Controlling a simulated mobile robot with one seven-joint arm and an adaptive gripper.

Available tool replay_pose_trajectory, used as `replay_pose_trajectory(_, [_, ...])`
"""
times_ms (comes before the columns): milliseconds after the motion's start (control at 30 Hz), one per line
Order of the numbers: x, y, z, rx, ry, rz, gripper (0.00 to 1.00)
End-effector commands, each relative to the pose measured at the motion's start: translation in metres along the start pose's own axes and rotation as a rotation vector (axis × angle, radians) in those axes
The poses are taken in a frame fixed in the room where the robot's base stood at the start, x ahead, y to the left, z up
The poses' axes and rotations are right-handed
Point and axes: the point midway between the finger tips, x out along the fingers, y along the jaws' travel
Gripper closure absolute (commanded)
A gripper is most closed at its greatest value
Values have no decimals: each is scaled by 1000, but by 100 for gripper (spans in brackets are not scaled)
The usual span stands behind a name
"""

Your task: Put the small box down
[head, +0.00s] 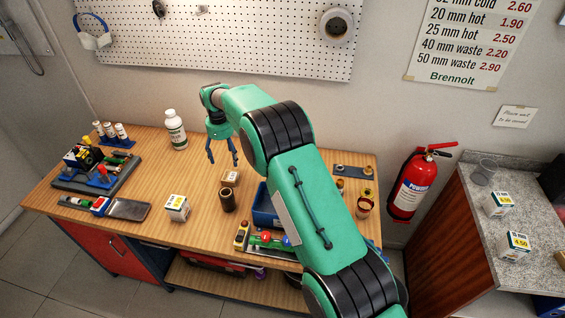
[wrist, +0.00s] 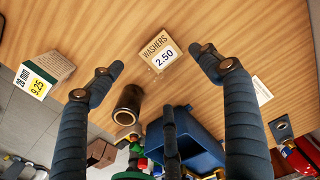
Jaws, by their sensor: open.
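The small box (head: 231,178) is a brown carton that rests on the wooden workbench (head: 140,215), behind a dark brown cylinder (head: 228,200). My gripper (head: 223,161) hangs above the bench, just behind and left of the box in the head view. Its fingers are spread and hold nothing. In the wrist view the box lies between the fingertips (wrist: 160,62), with bench visible around it; the fingers look apart from it.
The dark cylinder and a blue bin (head: 264,208) stand close to the box. A white 9.25 box (head: 177,208) is nearer the front edge. A white bottle (head: 175,129) stands at the back. Bare bench lies left of my gripper.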

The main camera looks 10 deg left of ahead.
Motion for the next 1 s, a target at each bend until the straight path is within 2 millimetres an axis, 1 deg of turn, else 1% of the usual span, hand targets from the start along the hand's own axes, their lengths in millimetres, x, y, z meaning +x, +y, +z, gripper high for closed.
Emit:
replay_pose_trajectory(267, [-1, 0, -1, -1, 0, -1, 23])
replay_pose_trajectory(367, [-7, -2, -4, -7, -3, -3, 23])
replay_pose_trajectory(467, [-19, -4, -12, -24, -6, -8, 23])
replay_pose_trajectory(567, [-38, -7, -26, -50, -11, -17, 23])
replay_pose_trajectory(667, [-63, -9, -44, -89, -18, -29, 23])
replay_pose_trajectory(867, [-119, -10, -93, -185, -29, -56, 23])
replay_pose_trajectory(1000, [-158, -6, -129, -255, -34, -79, 23])
